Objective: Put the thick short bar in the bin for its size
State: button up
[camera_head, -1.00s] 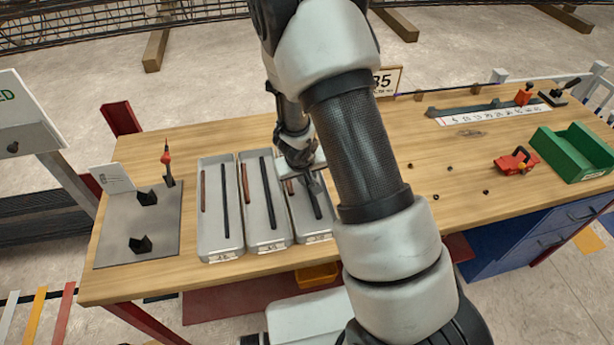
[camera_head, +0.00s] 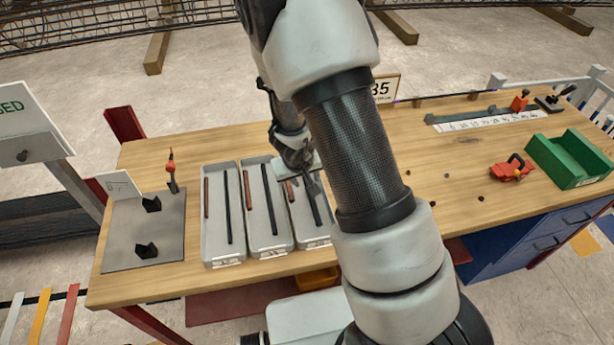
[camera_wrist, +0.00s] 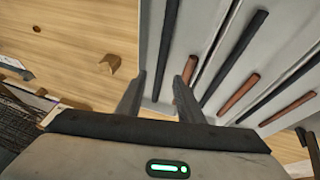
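Three grey trays stand side by side: the left tray (camera_head: 210,250), the middle tray (camera_head: 262,240) and the right tray (camera_head: 312,238). Each holds a rust-brown bar and a dark bar. In the right tray the brown bar (camera_head: 289,190) looks short and the dark bar (camera_head: 314,208) looks thick; I cannot tell for sure which bar is the thick short one. My gripper (camera_head: 309,182) is over the right tray, partly hidden by my arm.
A grey plate (camera_head: 145,232) with black blocks is at the table's left. A green bin (camera_head: 567,155), a red clamp (camera_head: 511,169) and a ruler strip (camera_head: 490,122) are at the right. Several small dark pieces lie right of my arm. Bare wood lies behind the trays.

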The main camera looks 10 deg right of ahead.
jog(key=s+a+r+t+y+p, duration=0.1)
jog(key=s+a+r+y+p, duration=0.2)
jog(key=r, duration=1.1)
jog(key=s+a+r+y+p, duration=0.15)
jog(key=s+a+r, duration=0.3)
jog(key=r, duration=0.95)
jog(key=s+d+r, duration=0.2)
jog(key=s+r, duration=0.1)
jog(key=s, duration=0.2)
jog(key=s+d+r+h, duration=0.1)
jog(key=s+d+r, duration=0.1)
jog(key=s, duration=0.3)
jog(key=s+d+r+h+b, duration=0.1)
jog(key=s+d+r, duration=0.2)
jog(key=s+d, duration=0.1)
jog(key=shift+s+d+r, duration=0.25)
jog(key=shift+s+r, duration=0.1)
jog(key=shift+s, duration=0.5)
